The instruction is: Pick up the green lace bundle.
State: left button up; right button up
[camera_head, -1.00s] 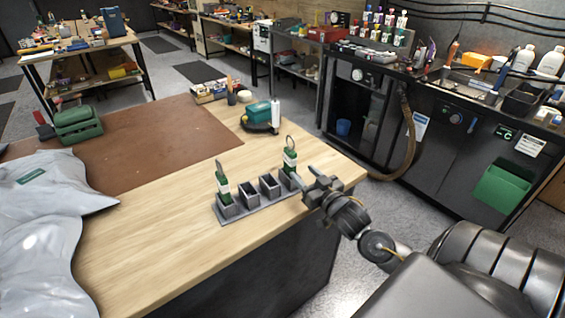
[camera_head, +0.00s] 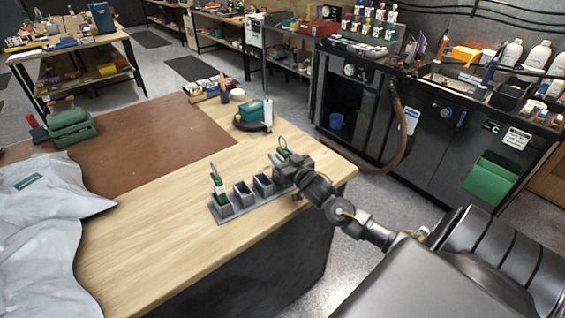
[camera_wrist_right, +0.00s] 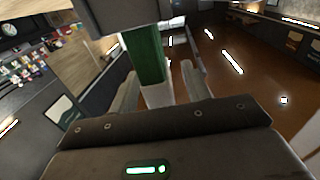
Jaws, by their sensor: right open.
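A green lace bundle (camera_head: 283,152) with a loop on top stands in the right end of the grey slotted holder (camera_head: 244,212), partly hidden by my right gripper (camera_head: 283,163). In the right wrist view this bundle (camera_wrist_right: 147,58), green with a white band, shows between the two open fingers of my right gripper (camera_wrist_right: 158,72). The left finger appears close to it and a gap shows on the right. A second green bundle with a white label (camera_head: 217,186) stands upright in the left end slot. The middle slots look empty. My left gripper is out of view.
The wooden table (camera_head: 150,255) is clear in front of the holder. A teal-topped item on a dark base (camera_head: 252,113) stands behind it. Grey bags (camera_head: 45,195) and a green caddy (camera_head: 70,126) are at the left. The table's right edge is close to my arm.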

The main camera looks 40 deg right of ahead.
jog(key=shift+w, duration=0.65)
jog(key=shift+s, duration=0.1)
jog(key=shift+c, duration=0.7)
grip_shut()
notch_tip(320, 180, up, 10)
jog(key=shift+f+b, duration=0.1)
jog(key=shift+b, duration=0.65)
